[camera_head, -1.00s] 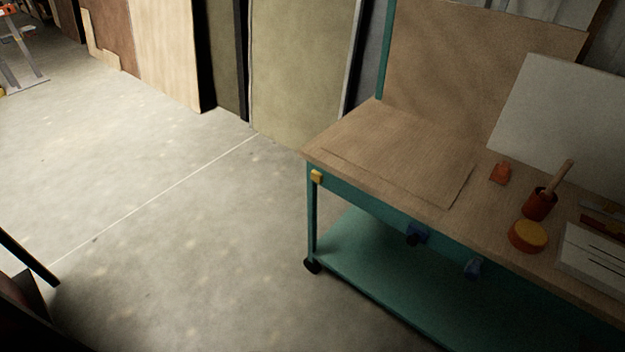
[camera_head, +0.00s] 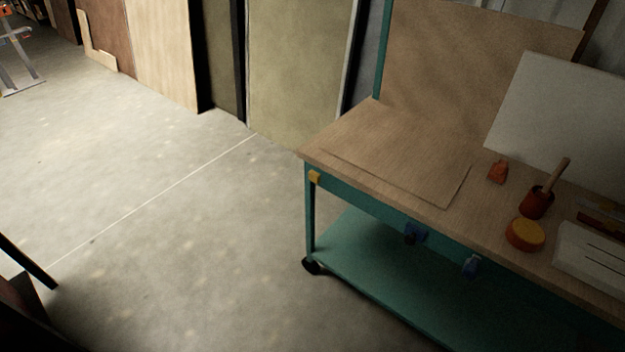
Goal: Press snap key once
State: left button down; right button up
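I cannot make out a snap key in the head view. A workbench (camera_head: 340,138) with a wooden top and green frame stands at the right. On its top are a small orange-red object (camera_head: 497,171), a dark red cup (camera_head: 537,203) with a wooden handle standing in it, and a round orange-yellow item (camera_head: 525,234). A white slotted block (camera_head: 592,250) lies at the right edge. Neither of my grippers is in view.
A white board (camera_head: 560,110) leans at the back. Panels (camera_head: 298,65) line the wall. Concrete floor (camera_head: 150,190) at the left is open.

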aim_at(314, 176)
jog(key=u, duration=0.05)
jog(key=k, duration=0.65)
jog(key=z, duration=0.85)
jog(key=i, duration=1.05)
jog(key=u, duration=0.05)
